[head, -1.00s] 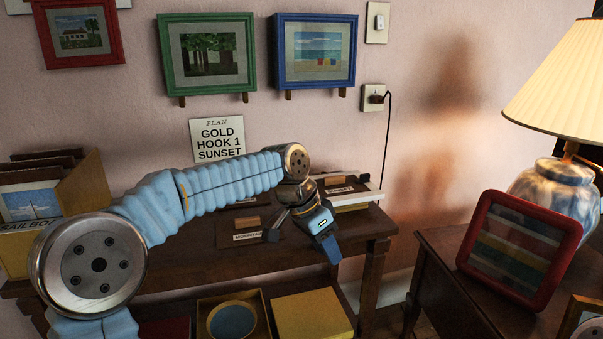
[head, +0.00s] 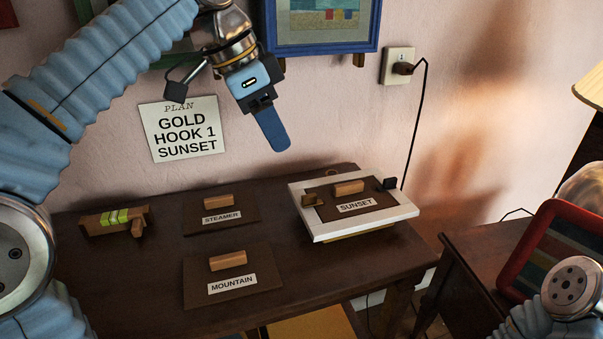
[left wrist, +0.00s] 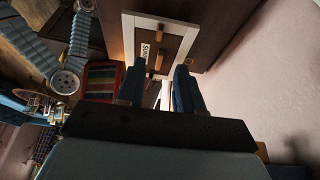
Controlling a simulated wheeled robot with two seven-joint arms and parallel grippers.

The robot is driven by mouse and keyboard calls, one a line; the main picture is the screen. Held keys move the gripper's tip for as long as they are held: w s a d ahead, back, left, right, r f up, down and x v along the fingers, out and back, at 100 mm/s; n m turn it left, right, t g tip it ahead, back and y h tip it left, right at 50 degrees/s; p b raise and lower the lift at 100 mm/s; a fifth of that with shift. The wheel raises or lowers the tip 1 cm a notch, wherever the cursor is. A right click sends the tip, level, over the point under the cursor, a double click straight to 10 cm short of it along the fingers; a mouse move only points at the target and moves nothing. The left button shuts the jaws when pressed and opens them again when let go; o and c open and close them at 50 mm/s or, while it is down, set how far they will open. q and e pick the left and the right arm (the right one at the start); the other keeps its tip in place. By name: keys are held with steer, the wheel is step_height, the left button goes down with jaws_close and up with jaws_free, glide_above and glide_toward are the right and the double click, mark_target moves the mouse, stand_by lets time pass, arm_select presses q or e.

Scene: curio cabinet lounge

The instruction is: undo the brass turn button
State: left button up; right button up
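The white-edged frame (head: 360,228) lies back up on the right of the dark table, with a brown back panel labelled SUNSET (head: 356,205). A brass-brown turn button (head: 312,200) sits at the panel's left edge, and a black one (head: 390,183) at its right edge. My left gripper (head: 272,135) is above and left of the frame, in front of the wall, touching nothing. In the left wrist view its two blue fingers (left wrist: 158,92) are apart and empty, with the frame (left wrist: 128,42) beyond them. My right gripper is not recognisable in either view.
Brown panels labelled STEAMER (head: 240,228) and MOUNTAIN (head: 205,291) lie to the left, near a brown tool with a green band (head: 118,216). A black cord (head: 414,120) hangs behind the frame. A red-rimmed frame (head: 512,270) stands at the right.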

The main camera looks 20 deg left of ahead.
mark_target(308, 196)
arm_select(q)
steer(key=b+x, duration=0.3)
steer(key=x, duration=1)
steer(key=shift+d+f, duration=0.15)
steer(key=shift+f, duration=0.05)
jaws_close()
